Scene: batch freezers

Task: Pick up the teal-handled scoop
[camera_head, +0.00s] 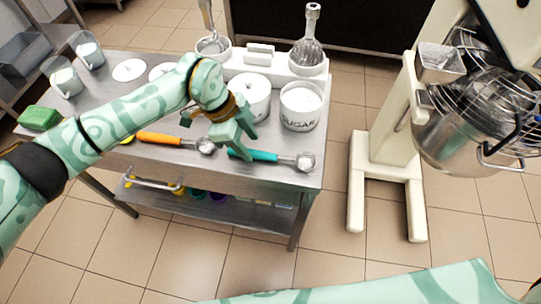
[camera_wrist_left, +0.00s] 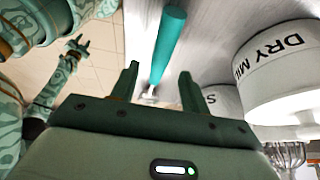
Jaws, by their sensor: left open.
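The teal-handled scoop lies on the steel table near its front right edge, its teal handle (camera_head: 262,156) to the left and metal bowl (camera_head: 305,161) to the right. My left gripper (camera_head: 240,142) is open and empty, just over the left part of the handle and hiding some of it. In the left wrist view the teal handle (camera_wrist_left: 170,40) shows beyond the open fingers (camera_wrist_left: 159,88), roughly in line with the gap between them. My right gripper (camera_wrist_left: 78,45) appears small at the left of the wrist view; its jaw state is unclear.
An orange-handled scoop (camera_head: 165,139) lies to the left. A sugar tub (camera_head: 301,108) and another white tub (camera_head: 250,95), reading DRY MILK in the wrist view (camera_wrist_left: 280,60), stand close behind. A green sponge (camera_head: 38,118) is at far left. A mixer (camera_head: 400,140) stands right.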

